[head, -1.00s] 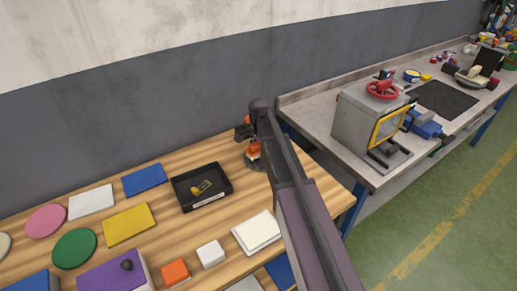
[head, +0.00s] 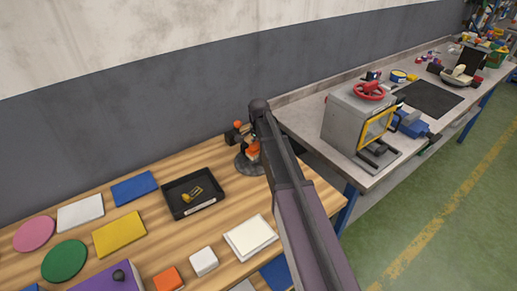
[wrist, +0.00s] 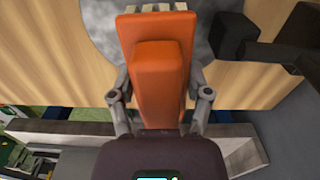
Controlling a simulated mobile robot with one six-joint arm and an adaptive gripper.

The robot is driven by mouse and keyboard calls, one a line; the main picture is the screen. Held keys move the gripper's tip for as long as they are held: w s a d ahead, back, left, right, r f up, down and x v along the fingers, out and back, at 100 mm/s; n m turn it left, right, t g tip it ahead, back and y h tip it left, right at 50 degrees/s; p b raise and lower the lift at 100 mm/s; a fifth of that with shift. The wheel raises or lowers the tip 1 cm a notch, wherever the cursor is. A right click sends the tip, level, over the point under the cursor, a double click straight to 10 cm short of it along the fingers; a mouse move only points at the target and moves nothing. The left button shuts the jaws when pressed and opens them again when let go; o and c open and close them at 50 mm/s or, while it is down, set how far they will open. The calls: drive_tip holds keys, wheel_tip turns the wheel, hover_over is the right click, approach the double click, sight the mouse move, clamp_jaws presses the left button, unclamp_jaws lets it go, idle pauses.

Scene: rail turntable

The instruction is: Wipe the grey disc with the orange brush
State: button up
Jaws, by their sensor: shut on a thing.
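The orange brush (wrist: 160,85) is held in my gripper (wrist: 158,92), with one finger on each side of its handle. In the wrist view its pale bristles show at the top edge, over the grey disc (wrist: 97,30). The disc has a mottled surface and is partly hidden by the brush and fingers. In the head view the disc (head: 243,165) lies on the wooden table near the wall, and the brush (head: 253,151) is over its right part, partly covered by my arm. I cannot tell whether the bristles touch the disc.
A dark block with an orange knob (head: 238,129) stands just behind the disc; a dark block and arm (wrist: 280,45) show right in the wrist view. A black tray (head: 180,207) lies left of the disc. A metal bench (head: 310,125) stands to the right.

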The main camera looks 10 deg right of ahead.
sight(249, 151)
drive_tip(key=shift+a, duration=0.1)
drive_tip(key=shift+s+a, duration=0.3)
drive_tip(key=shift+a, duration=0.45)
drive_tip(key=shift+s+a, duration=0.3)
drive_tip(key=shift+a, duration=0.5)
drive_tip(key=shift+s+a, duration=0.3)
drive_tip(key=shift+a, duration=0.45)
drive_tip(key=shift+d, duration=0.1)
drive_tip(key=shift+w+d, duration=0.3)
drive_tip(key=shift+d, duration=0.45)
drive_tip(key=shift+w+d, duration=0.3)
drive_tip(key=shift+d, duration=0.5)
drive_tip(key=shift+w+d, duration=0.3)
drive_tip(key=shift+d, duration=0.45)
drive_tip(key=shift+a, duration=0.15)
drive_tip(key=shift+s+a, duration=0.3)
drive_tip(key=shift+a, duration=0.45)
drive_tip(key=shift+s+a, duration=0.3)
drive_tip(key=shift+a, duration=0.45)
drive_tip(key=shift+s+a, duration=0.3)
drive_tip(key=shift+a, duration=0.45)
drive_tip(key=shift+w+d, duration=0.1)
drive_tip(key=shift+d, duration=0.05)
drive_tip(key=shift+w+d, duration=0.25)
drive_tip(key=shift+d, duration=0.5)
drive_tip(key=shift+w+d, duration=0.3)
drive_tip(key=shift+d, duration=0.45)
drive_tip(key=shift+w+d, duration=0.25)
drive_tip(key=shift+d, duration=0.5)
drive_tip(key=shift+a, duration=0.1)
